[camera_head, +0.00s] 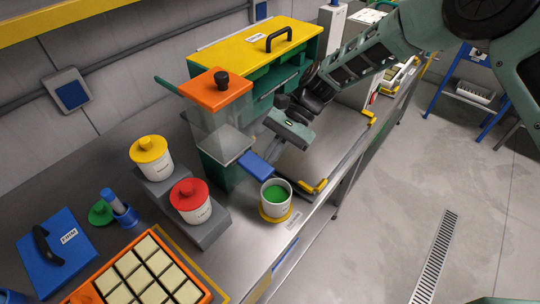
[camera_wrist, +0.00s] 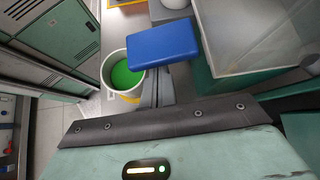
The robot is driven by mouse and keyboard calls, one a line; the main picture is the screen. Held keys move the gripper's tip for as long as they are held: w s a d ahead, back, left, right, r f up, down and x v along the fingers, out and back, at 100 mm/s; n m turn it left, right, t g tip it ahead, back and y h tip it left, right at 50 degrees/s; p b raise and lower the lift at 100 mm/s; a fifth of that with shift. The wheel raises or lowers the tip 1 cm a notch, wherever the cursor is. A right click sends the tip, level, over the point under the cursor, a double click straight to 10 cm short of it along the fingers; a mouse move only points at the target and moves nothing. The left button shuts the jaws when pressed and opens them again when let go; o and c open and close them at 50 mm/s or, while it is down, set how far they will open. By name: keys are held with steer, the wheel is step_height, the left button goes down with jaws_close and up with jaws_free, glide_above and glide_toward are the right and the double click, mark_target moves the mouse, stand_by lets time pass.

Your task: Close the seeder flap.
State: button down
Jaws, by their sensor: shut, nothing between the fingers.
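The dispenser that looks like the seeder has a clear hopper (camera_head: 215,125) under an orange lid (camera_head: 217,85) with a black knob, on a dark green body (camera_head: 222,172). A blue plate (camera_head: 257,166), which may be the flap, sticks out from its front right side; it also shows in the wrist view (camera_wrist: 163,47). A white cup with green contents (camera_head: 276,197) stands just beyond the plate's outer end. My gripper (camera_head: 289,130) is shut and empty, above the bench to the right of the hopper and apart from the plate. Its fingertips are hard to make out.
A green cabinet with a yellow top (camera_head: 262,45) stands behind. White pots with yellow (camera_head: 150,152) and red lids (camera_head: 190,198) are at left, near an orange tray (camera_head: 85,295). A bare metal plate (camera_head: 325,145) with yellow corners lies right of the dispenser.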

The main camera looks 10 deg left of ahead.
mark_target(262, 164)
steer(key=r+m+g+h+p, duration=0.1)
steer(key=r+m+h, duration=0.1)
steer(key=h, duration=0.1)
steer(key=shift+g+p, duration=0.3)
steer(key=shift+a+r, duration=0.1)
steer(key=shift+r, duration=0.35)
steer(key=shift+w+a+r+m+g+h, duration=0.1)
steer(key=shift+a+r+m+g+h, duration=0.15)
steer(key=shift+m+h, duration=0.2)
steer(key=shift+w+r, duration=0.1)
steer(key=shift+r, duration=0.25)
steer(key=shift+w+a+r, duration=0.3)
steer(key=shift+a+r, duration=0.2)
steer(key=shift+a, duration=0.1)
steer(key=shift+w+a, duration=0.15)
steer(key=shift+r, duration=0.15)
